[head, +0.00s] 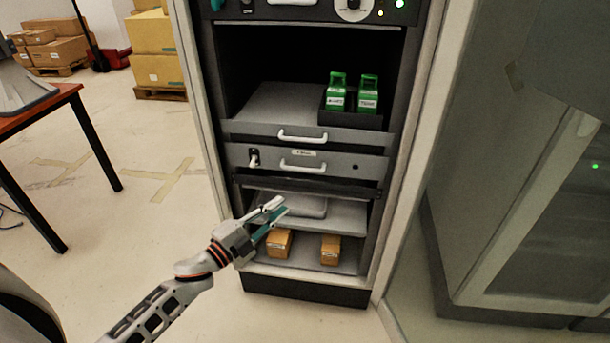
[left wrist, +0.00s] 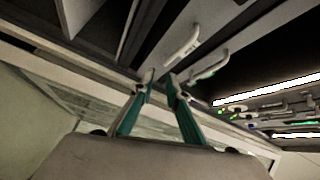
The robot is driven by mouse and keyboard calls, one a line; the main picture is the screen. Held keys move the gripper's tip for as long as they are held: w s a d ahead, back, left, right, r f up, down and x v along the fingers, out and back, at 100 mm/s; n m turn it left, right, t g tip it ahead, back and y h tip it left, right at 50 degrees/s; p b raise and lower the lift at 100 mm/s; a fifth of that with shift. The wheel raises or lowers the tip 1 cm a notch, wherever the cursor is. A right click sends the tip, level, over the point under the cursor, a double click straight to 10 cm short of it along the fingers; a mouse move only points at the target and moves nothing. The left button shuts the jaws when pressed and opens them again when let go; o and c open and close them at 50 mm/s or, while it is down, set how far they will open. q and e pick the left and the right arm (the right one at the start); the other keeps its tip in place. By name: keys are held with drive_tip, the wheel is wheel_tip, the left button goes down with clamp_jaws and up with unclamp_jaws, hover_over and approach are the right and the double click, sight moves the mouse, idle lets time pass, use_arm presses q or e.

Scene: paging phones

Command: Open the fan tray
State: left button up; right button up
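A rack cabinet holds a grey drawer front (head: 335,163) with a small unreadable label, a white bar handle (head: 303,168) and a white latch or lever (head: 253,158) at its left; it looks like the fan tray and appears shut. My left gripper (head: 280,211) is below and left of this front, by the lower shelves. Its fingers are apart and nothing is between them. In the left wrist view, my left gripper (left wrist: 160,79) also shows, with two white handles (left wrist: 182,47) (left wrist: 210,66) beyond the fingertips; which handle is which I cannot tell. My right gripper is not in view.
Above, a tray (head: 265,130) with its own handle carries green items (head: 367,97) in a black holder. Below are a shelf (head: 347,216) and small orange boxes (head: 330,249). The cabinet's side frames (head: 408,150) stand close. A table (head: 60,95) is at left; floor between is clear.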

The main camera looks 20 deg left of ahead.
sight(300, 169)
use_arm(q)
drive_tip(key=shift+w+d+r+m+g+h+b, duration=0.25)
drive_tip(key=shift+w+r+m+h+b, duration=0.35)
drive_tip(key=shift+w+m, duration=1.2)
drive_tip(key=shift+w+d+r+m+g+h+b, duration=0.2)
drive_tip(key=shift+w+r+m+h+b, duration=0.4)
drive_tip(key=shift+w, duration=2.1)
drive_tip(key=shift+w+d+r+m+g+h+b, duration=0.15)
drive_tip(key=shift+w+r+m+g+h+b, duration=0.4)
drive_tip(key=shift+w+m, duration=1.35)
drive_tip(key=shift+w+r+n+t, duration=0.2)
drive_tip(key=shift+w+n+t, duration=0.1)
drive_tip(key=shift+w+n, duration=0.1)
clamp_jaws()
